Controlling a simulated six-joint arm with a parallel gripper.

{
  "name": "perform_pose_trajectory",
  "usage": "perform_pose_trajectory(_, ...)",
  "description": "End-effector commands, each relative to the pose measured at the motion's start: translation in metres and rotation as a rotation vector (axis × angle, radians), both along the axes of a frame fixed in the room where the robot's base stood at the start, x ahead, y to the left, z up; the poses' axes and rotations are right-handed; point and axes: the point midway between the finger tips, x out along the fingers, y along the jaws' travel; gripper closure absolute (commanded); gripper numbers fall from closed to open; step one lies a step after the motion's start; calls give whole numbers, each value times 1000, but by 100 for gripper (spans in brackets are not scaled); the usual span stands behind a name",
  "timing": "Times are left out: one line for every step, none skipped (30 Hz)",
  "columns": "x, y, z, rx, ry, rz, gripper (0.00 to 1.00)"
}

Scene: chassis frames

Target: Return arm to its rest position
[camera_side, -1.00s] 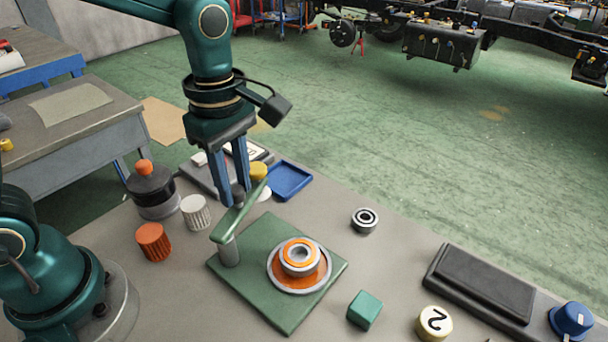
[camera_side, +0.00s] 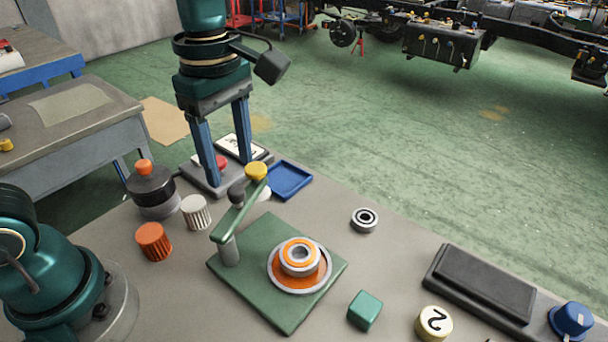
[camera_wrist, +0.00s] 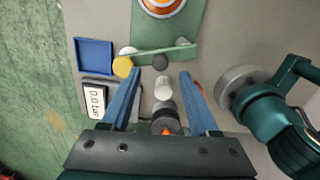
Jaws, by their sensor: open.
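My gripper (camera_side: 231,166) is open and empty, raised above the back of the bench with its two blue fingers spread wide. In the wrist view my gripper (camera_wrist: 160,78) shows nothing between its fingertips held; a white ribbed knob (camera_wrist: 163,88) and a black pot with an orange knob (camera_wrist: 166,116) lie below it on the bench.
A yellow knob (camera_side: 256,171), an orange ribbed knob (camera_side: 153,241), a bearing (camera_side: 365,219), a green cube (camera_side: 364,309) and a dark block (camera_side: 483,282) stand on the bench. Open floor lies behind.

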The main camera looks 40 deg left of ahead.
Motion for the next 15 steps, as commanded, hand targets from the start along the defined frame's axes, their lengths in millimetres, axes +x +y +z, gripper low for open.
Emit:
perform_pose_trajectory(0,0,3,-1,-3,0,39)
perform_pose_trajectory(0,0,5,0,-1,0,39)
perform_pose_trajectory(0,0,5,0,0,0,39)
perform_pose_trajectory(0,0,6,0,0,0,39)
perform_pose_trajectory(0,0,6,0,0,0,39)
perform_pose_trajectory(0,0,6,0,0,0,39)
perform_pose_trajectory(0,0,6,0,0,0,39)
perform_pose_trajectory(0,0,6,0,0,0,39)
perform_pose_trajectory(0,0,6,0,0,0,39)
perform_pose_trajectory(0,0,6,0,0,0,39)
perform_pose_trajectory(0,0,6,0,0,1,39)
perform_pose_trajectory(0,1,7,-1,-3,2,39)
perform_pose_trajectory(0,1,8,-1,-9,4,39)
perform_pose_trajectory(0,2,11,-2,-19,7,39)
perform_pose_trajectory(0,3,16,-5,-38,11,39)
